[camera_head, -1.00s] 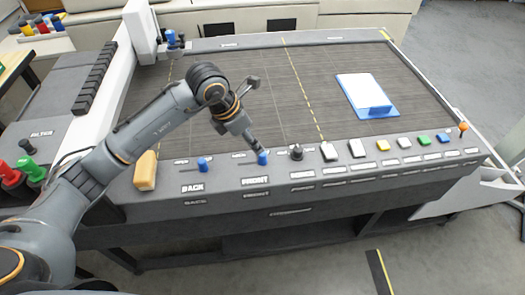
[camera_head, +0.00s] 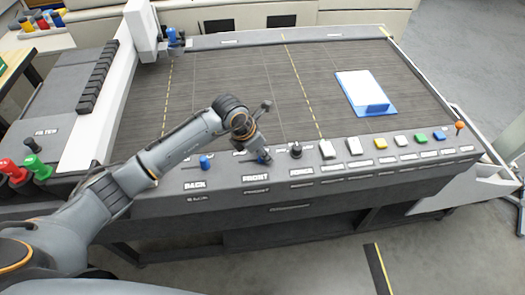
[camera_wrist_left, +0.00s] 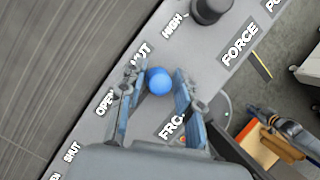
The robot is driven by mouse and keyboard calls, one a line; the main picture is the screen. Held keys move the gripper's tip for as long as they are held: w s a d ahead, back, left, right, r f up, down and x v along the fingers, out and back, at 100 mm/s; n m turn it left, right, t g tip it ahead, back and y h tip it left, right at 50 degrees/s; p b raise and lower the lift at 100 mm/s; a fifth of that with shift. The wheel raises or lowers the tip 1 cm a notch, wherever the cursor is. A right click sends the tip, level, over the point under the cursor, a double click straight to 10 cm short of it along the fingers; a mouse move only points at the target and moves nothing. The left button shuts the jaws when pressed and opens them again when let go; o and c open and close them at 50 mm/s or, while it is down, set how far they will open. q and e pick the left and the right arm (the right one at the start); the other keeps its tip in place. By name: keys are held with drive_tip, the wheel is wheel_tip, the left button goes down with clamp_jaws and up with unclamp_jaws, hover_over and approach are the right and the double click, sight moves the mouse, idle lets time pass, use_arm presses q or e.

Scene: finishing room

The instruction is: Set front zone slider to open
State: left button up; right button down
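The front zone slider is a blue round knob (camera_wrist_left: 159,81) on the grey control panel, beside its FRONT label (camera_head: 255,178). In the wrist view it sits near the SHUT marking, with the OPEN marking (camera_wrist_left: 105,101) farther to the lower left. My left gripper (camera_wrist_left: 156,97) is open, with one finger on each side of the knob. A narrow gap seems to show on both sides, but contact is hard to judge. In the head view the gripper (camera_head: 262,155) largely covers the knob. My right gripper does not clearly show.
The BACK slider knob (camera_head: 206,162) stands just left of the gripper. The black FORCE knob (camera_head: 296,150) is close on its right, followed by several coloured buttons. A blue clipboard (camera_head: 378,108) lies on the dark bed. An orange and blue-grey shape (camera_wrist_left: 262,146) is unclear.

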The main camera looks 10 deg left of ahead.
sight(245, 160)
use_arm(q)
clamp_jaws()
drive_tip(key=shift+s+a+f, duration=0.1)
drive_tip(key=shift+a, duration=0.25)
drive_tip(key=a, duration=0.1)
drive_tip(key=s+a+b, duration=0.1)
drive_tip(key=a, duration=0.1)
drive_tip(key=s+a+b, duration=0.1)
drive_tip(key=a, duration=0.1)
drive_tip(key=shift+s+a, duration=0.1)
drive_tip(key=shift+a, duration=0.05)
drive_tip(key=o, duration=0.6)
unclamp_jaws()
drive_tip(key=shift+s+a, duration=0.1)
